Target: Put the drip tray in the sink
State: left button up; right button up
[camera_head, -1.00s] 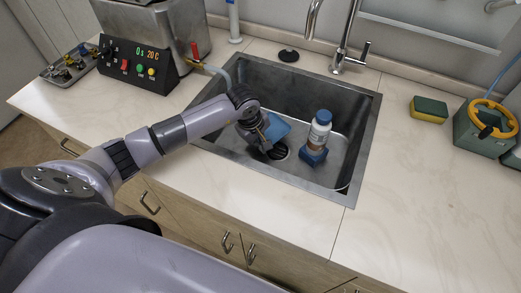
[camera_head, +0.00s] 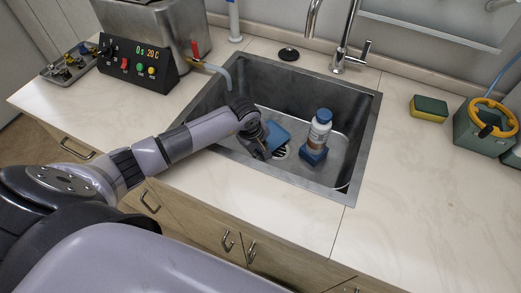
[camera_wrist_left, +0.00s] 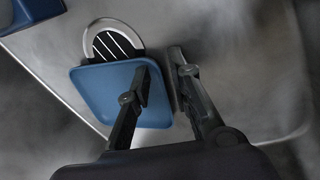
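The blue, square, shallow drip tray (camera_head: 279,134) lies in the grey metal sink (camera_head: 364,130), on its floor beside the drain. In the left wrist view the tray (camera_wrist_left: 97,92) partly covers the slotted drain (camera_wrist_left: 112,42). My left gripper (camera_head: 262,155) is inside the sink at the tray's near left edge. In the left wrist view its fingers (camera_wrist_left: 162,66) are apart, one over the tray and one just past its right edge. I cannot tell whether they touch it. My right gripper is not in view.
A white bottle (camera_head: 319,131) stands on a blue base (camera_head: 313,155) right of the tray. The faucet (camera_head: 345,50) rises behind the sink. Left is a control box (camera_head: 138,65) with a hose (camera_head: 215,69). A sponge (camera_head: 429,108) and green box (camera_head: 482,135) are right. The front counter is clear.

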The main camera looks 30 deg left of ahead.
pick_arm(q)
jog(key=shift+o, duration=0.2)
jog(key=shift+r, duration=0.25)
jog(key=v, duration=1.1)
jog(key=shift+s+r, duration=0.2)
jog(key=shift+r, duration=0.15)
